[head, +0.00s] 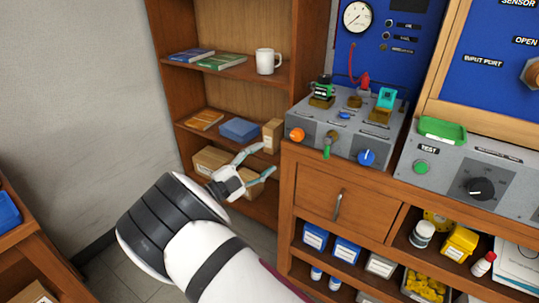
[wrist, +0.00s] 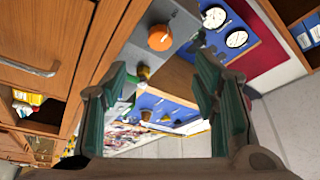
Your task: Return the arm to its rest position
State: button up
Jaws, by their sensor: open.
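My gripper (head: 262,167) is open and empty in the head view, in front of the wooden shelf and left of the bench drawer. My white and black arm reaches up from the bottom of that view. In the wrist view, my gripper's two green-padded fingers (wrist: 165,105) stand wide apart with nothing between them. Beyond them, the tilted view shows the grey control box with an orange knob (wrist: 161,37). The fingers appear apart from the bench and shelf.
The wooden shelf (head: 236,74) holds books, a white mug (head: 267,61) and boxes. The bench drawer (head: 341,197) is shut, and the grey control box (head: 343,128) stands above it. Bottles and boxes fill the lower shelves. Bare floor (head: 125,275) shows at lower left.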

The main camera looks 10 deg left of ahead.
dwell(0.3)
jog(key=d+r+m+g+h+p, duration=0.1)
jog(key=d+r+m+g, duration=0.45)
jog(key=d+m, duration=0.35)
jog(key=s+d+r+m+g+y+p, duration=0.2)
jog(key=s+d+r+m+g, duration=0.3)
jog(key=d+m, duration=0.5)
jog(key=s+d+r+m+g+y+p, duration=0.3)
jog(key=s+d+r+m, duration=0.35)
jog(key=d, duration=0.65)
jog(key=s+d+r+m+y+p, duration=0.1)
jog(key=s+r+m+y, duration=0.2)
jog(key=s+m, duration=0.6)
jog(key=s+d+r+m+t+y+p, duration=0.1)
jog(key=s+r+m+y+p, duration=0.1)
jog(key=s+m, duration=0.7)
jog(key=s+d+r+m+t+y+p, duration=0.1)
jog(key=s+d+r+m+y, duration=0.1)
jog(key=s+m, duration=0.7)
notch_tip(320, 180, up, 3)
jog(key=shift+s+f+y, duration=0.1)
jog(key=shift+s+y, duration=0.7)
jog(key=shift+y, duration=0.1)
